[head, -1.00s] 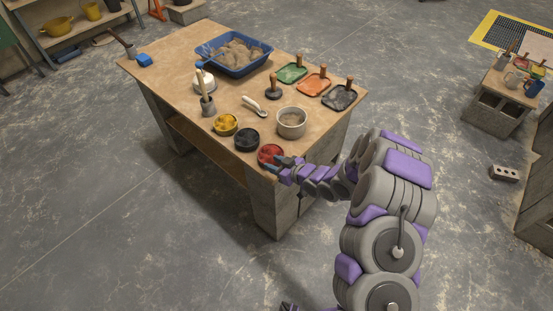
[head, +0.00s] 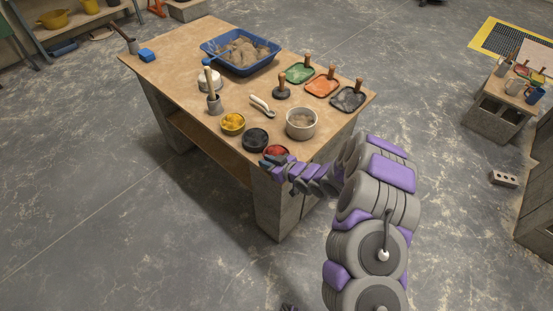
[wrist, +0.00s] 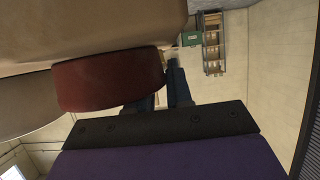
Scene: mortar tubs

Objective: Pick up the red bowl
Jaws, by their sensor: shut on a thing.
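The red bowl (head: 277,151) is at the near corner of the wooden table, and my gripper partly covers its front side. My gripper (head: 268,162) is at the bowl's near edge, shut on it. In the wrist view the red bowl (wrist: 105,80) fills the left middle, seen from its side. The dark fingers of my gripper (wrist: 163,90) are at its right end, one of them partly behind the bowl. Whether the bowl still touches the table is hard to tell.
A black bowl (head: 255,139) and a yellow bowl (head: 232,123) stand left of the red bowl. A metal pot (head: 301,124) stands just behind it. A blue tub (head: 212,45), a white-handled tool (head: 262,106) and several trowels are farther back on the table (head: 178,75).

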